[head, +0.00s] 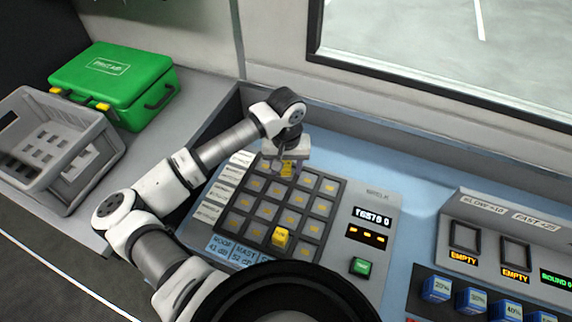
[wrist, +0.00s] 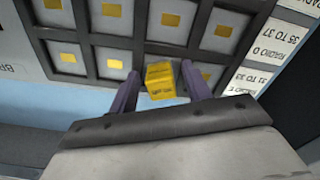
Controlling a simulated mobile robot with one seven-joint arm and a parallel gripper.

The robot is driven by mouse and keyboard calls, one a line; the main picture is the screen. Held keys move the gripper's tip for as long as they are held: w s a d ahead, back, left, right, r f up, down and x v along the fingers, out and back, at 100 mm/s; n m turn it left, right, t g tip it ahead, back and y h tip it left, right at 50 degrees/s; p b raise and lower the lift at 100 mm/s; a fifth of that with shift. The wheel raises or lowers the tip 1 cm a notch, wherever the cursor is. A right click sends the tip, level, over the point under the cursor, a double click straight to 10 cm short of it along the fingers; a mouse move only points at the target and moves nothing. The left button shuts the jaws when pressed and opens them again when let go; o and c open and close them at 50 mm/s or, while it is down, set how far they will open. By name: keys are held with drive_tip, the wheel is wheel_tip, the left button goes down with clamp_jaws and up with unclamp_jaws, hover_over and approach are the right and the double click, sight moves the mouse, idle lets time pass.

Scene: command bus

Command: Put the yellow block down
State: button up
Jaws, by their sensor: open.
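A yellow block (wrist: 160,82) stands between the fingers of my gripper (wrist: 159,88) in the wrist view, at the edge row of a dark-framed key grid. The fingers are apart, with a small gap on each side of the block. In the head view my gripper (head: 285,170) is low over the grid's far row, and yellow of the block (head: 288,168) shows beneath it. The block's underside is hidden, so its contact with the grid is unclear. A second yellow block (head: 281,237) sits on the grid's near part.
The key grid (head: 262,210) has grey squares with yellow marks. A green button (head: 360,266) and display (head: 373,217) are to its right. Several blue blocks (head: 436,288) stand at lower right. A grey crate (head: 75,165) and green case (head: 115,80) are at left.

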sight(286, 165)
drive_tip(key=shift+w+r+b, duration=0.1)
drive_tip(key=shift+r+b, duration=0.2)
drive_tip(key=shift+r, duration=0.15)
wheel_tip(286, 165, up, 11)
drive_tip(key=b, duration=0.2)
drive_tip(key=shift+r+b, duration=0.15)
drive_tip(key=shift+b, duration=0.25)
